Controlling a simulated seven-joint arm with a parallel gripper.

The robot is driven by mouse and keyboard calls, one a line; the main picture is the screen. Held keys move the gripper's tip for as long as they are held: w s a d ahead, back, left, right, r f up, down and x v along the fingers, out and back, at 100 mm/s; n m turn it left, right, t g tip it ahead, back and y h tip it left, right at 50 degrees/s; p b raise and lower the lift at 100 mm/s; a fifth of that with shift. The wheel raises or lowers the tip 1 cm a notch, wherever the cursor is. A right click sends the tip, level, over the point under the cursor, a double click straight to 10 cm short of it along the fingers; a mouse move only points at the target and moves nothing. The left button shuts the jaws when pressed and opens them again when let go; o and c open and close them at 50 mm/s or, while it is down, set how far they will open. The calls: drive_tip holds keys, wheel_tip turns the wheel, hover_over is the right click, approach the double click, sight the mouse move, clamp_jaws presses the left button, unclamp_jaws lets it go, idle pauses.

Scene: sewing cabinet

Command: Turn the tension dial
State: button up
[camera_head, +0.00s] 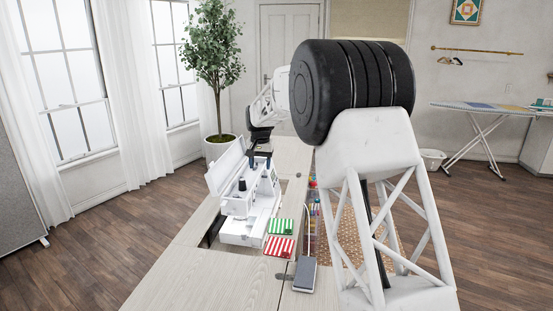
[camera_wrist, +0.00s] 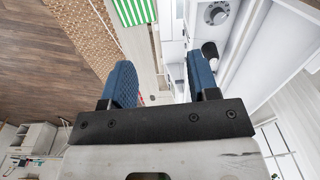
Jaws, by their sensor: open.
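The white sewing machine (camera_head: 236,206) stands in the cabinet with its long lid raised. My gripper (camera_head: 259,161) is above the machine's far right end, pointing down. In the wrist view my gripper (camera_wrist: 162,82) has its two blue fingers wide apart with nothing between them. A round grey dial (camera_wrist: 216,13) with marks around it is on a white face of the machine, beyond the right finger and apart from it. I cannot tell whether this is the tension dial. In the head view the dial is too small or hidden to make out.
A black spool (camera_head: 242,185) stands on the machine, close to my gripper. Green-striped cloth (camera_head: 281,226) and red-striped cloth (camera_head: 279,246) lie at the machine's right. The raised lid (camera_head: 226,170) borders the machine's left.

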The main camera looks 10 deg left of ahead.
drive_tip(key=s+d+r, duration=0.4)
drive_tip(key=d, duration=0.3)
drive_tip(key=shift+s+r, duration=0.2)
drive_tip(key=shift+r, duration=0.2)
drive_tip(key=shift+d, duration=0.15)
drive_tip(key=s+d+r+t, duration=0.1)
drive_tip(key=s+d+r, duration=0.4)
drive_tip(key=s+d, duration=0.8)
drive_tip(key=s+d+r, duration=0.4)
drive_tip(key=s+d, duration=0.8)
drive_tip(key=s, duration=0.3)
drive_tip(key=s+d+f, duration=0.3)
drive_tip(key=s, duration=0.7)
drive_tip(key=s+d+f, duration=0.3)
drive_tip(key=s+d, duration=0.1)
drive_tip(key=s, duration=0.6)
drive_tip(key=s+d+f+m+t, duration=0.1)
drive_tip(key=s+d+f, duration=0.2)
drive_tip(key=s, duration=0.7)
drive_tip(key=shift+d+f, duration=0.15)
drive_tip(key=shift+d, duration=0.5)
